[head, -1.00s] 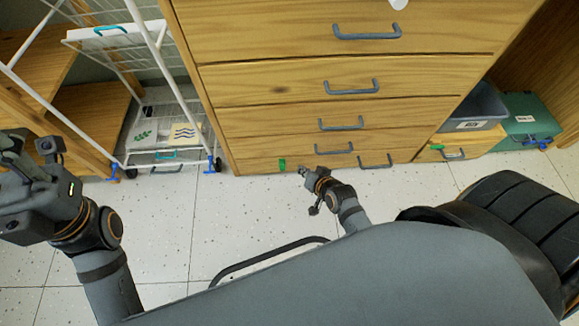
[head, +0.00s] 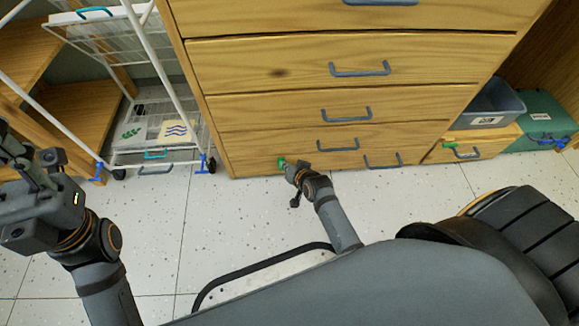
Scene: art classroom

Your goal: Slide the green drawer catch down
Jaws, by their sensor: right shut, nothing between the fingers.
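The wooden drawer unit (head: 300,103) fills the upper middle of the head view. A small green catch (head: 281,161) sits on the left part of its lowest drawer front. My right gripper (head: 290,168) is shut and empty, with its tips right beside the catch on its lower right. I cannot tell whether the tips touch the catch, and they may hide part of it. My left gripper (head: 20,165) is at the far left, well away from the drawers; I cannot tell how far its fingers are apart. A second green catch (head: 449,145) is on the small drawer box at right.
A white wire cart (head: 160,140) stands left of the drawers. A grey bin (head: 490,108) and a green case (head: 541,122) are at the right. Drawer handles (head: 383,161) stick out near my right gripper. The speckled floor (head: 230,235) in front is clear.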

